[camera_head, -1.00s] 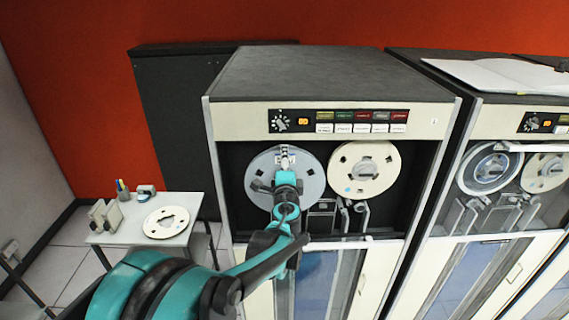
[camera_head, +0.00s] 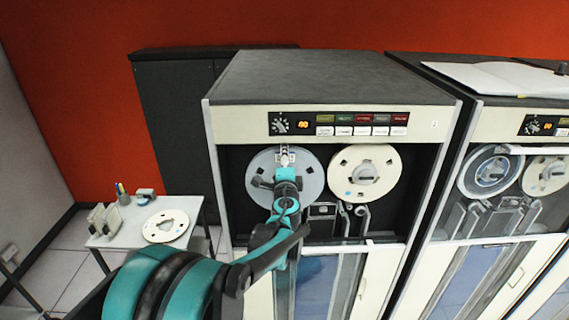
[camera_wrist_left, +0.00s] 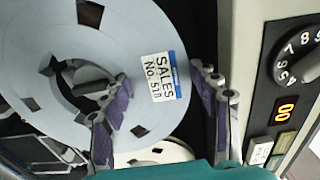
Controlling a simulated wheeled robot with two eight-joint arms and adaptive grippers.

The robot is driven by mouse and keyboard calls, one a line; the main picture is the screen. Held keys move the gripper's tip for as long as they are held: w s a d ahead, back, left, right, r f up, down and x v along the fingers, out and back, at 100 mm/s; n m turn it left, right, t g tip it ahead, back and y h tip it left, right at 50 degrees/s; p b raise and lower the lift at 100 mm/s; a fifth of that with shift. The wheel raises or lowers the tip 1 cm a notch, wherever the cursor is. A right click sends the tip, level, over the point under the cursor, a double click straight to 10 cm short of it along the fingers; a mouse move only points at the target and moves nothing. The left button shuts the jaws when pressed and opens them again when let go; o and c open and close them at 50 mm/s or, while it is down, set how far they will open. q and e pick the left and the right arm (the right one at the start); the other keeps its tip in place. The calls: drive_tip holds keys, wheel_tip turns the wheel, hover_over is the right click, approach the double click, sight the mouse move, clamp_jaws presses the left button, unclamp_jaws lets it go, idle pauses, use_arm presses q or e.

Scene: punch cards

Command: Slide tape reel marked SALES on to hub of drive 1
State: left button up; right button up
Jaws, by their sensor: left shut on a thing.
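The blue-grey tape reel (camera_head: 312,178) is at the left reel position of the nearer drive (camera_head: 232,118). The left wrist view shows its SALES label (camera_wrist_left: 163,78) with a blue edge. My left gripper (camera_head: 286,162) is shut on the reel's upper rim, and its two fingers also show in the left wrist view (camera_wrist_left: 161,80). A hub (camera_wrist_left: 92,88) shows through the reel's centre opening; I cannot tell how far the reel is on it. In the head view my arm hides the reel's centre. My right gripper is not in view.
A cream reel (camera_head: 366,174) sits at the right position of the same drive. A knob (camera_wrist_left: 300,62) and panel are close beside my gripper. A small table (camera_head: 186,205) at left holds another reel (camera_head: 166,226). A second drive (camera_head: 470,150) stands at right.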

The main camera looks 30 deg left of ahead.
use_arm(q)
drive_tip(key=shift+b+x, duration=0.4)
drive_tip(key=shift+x, duration=1.65)
drive_tip(key=o, duration=1.9)
drive_tip(key=shift+w+a, duration=0.1)
drive_tip(key=shift+c, duration=1.4)
drive_tip(key=shift+s+d, duration=0.4)
drive_tip(key=shift+s, duration=0.2)
drive_tip(key=v, duration=0.8)
drive_tip(key=shift+s+d, duration=0.2)
drive_tip(key=shift+s, duration=0.15)
